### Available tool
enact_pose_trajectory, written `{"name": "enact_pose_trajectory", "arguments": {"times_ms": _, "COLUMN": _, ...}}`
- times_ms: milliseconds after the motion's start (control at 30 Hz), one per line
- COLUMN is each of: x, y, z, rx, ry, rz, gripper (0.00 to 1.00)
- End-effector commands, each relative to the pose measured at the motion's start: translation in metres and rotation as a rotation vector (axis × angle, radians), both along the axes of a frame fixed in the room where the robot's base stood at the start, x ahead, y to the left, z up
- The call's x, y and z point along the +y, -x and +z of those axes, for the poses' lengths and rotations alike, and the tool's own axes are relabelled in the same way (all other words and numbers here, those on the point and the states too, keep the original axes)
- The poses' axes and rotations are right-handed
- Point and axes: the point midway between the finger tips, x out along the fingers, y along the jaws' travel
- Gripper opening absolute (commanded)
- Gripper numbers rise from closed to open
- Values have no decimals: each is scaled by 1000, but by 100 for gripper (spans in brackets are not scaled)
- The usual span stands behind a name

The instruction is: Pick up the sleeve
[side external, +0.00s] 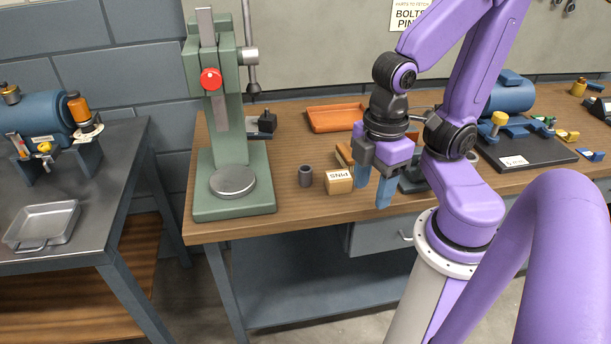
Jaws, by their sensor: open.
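The sleeve looks to be the small dark grey cylinder (305,176) standing upright on the wooden bench, with a dark opening at its top. It stands between the green press and a small box labelled PINS (339,182). My gripper (373,196) points down to the right of the sleeve and the box, apart from the sleeve. Its two blue fingers are spread, with nothing seen between them. The fingers hide part of the bench and things behind them.
The green arbor press (232,180) stands left of the sleeve. An orange tray (336,118) lies behind. A blue machine on a dark plate (520,150) stands at right. A separate left bench holds another blue machine (50,122) and a metal tray (42,226). Bare wood lies before the sleeve.

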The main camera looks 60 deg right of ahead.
Motion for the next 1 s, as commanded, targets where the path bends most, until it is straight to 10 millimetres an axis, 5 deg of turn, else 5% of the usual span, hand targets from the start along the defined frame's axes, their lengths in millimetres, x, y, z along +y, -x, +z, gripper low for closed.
{"name": "enact_pose_trajectory", "arguments": {"times_ms": 267, "x": 0, "y": -21, "z": -8, "rx": -2, "ry": 111, "rz": 36, "gripper": 53}}
{"name": "enact_pose_trajectory", "arguments": {"times_ms": 1000, "x": -2, "y": -195, "z": -76, "rx": 153, "ry": 1048, "rz": 436, "gripper": 53}}
